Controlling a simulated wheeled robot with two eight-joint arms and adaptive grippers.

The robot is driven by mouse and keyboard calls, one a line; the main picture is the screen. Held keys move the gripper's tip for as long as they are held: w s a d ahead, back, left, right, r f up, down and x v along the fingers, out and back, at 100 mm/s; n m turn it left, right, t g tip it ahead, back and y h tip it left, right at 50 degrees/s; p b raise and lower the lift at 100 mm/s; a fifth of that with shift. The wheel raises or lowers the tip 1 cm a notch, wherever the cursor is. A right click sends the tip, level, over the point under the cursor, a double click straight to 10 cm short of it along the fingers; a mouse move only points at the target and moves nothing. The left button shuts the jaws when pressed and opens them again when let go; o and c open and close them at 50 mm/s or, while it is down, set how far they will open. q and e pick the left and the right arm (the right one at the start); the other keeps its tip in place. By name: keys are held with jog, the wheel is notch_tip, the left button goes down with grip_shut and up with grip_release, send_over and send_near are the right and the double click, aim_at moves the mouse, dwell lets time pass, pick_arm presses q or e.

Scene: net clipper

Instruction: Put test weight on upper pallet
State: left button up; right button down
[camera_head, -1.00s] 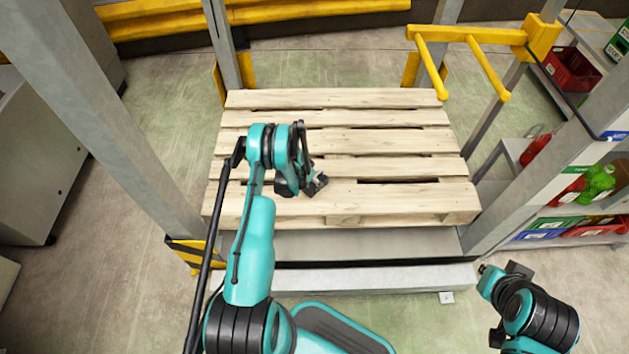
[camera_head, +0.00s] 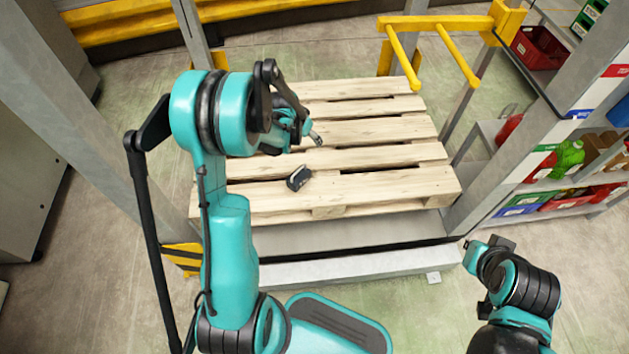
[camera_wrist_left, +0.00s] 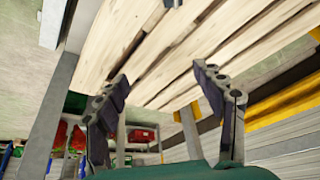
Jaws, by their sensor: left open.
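The test weight, a small dark block (camera_head: 299,178), lies on the wooden slats of the pallet (camera_head: 390,184), left of its middle near the front. Part of a dark object, probably the weight, shows at the top edge of the left wrist view (camera_wrist_left: 172,3). My left gripper (camera_head: 314,138) is above the pallet, clear of the weight and beyond it in the picture. In the left wrist view its two fingers (camera_wrist_left: 160,86) are spread wide with nothing between them. My right gripper (camera_head: 486,248) is low at the right, off the pallet; its fingers cannot be made out.
Grey posts stand on both sides of the pallet. A yellow two-pronged bar (camera_head: 440,40) juts out at the back right. Shelves with red (camera_head: 540,48), green and blue bins are at the right. A grey ledge (camera_head: 350,268) runs along the front.

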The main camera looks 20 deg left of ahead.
pick_arm(q)
jog(key=s+d+r+n+t, duration=0.1)
jog(key=s+d+r, duration=1)
jog(key=s+r, duration=0.45)
jog(key=s+d+r+t, duration=0.1)
jog(key=s+d, duration=0.2)
jog(key=s, duration=0.6)
jog(key=shift+d+r+n, duration=0.15)
jog(key=shift+d+n, duration=0.15)
jog(key=shift+d, duration=0.1)
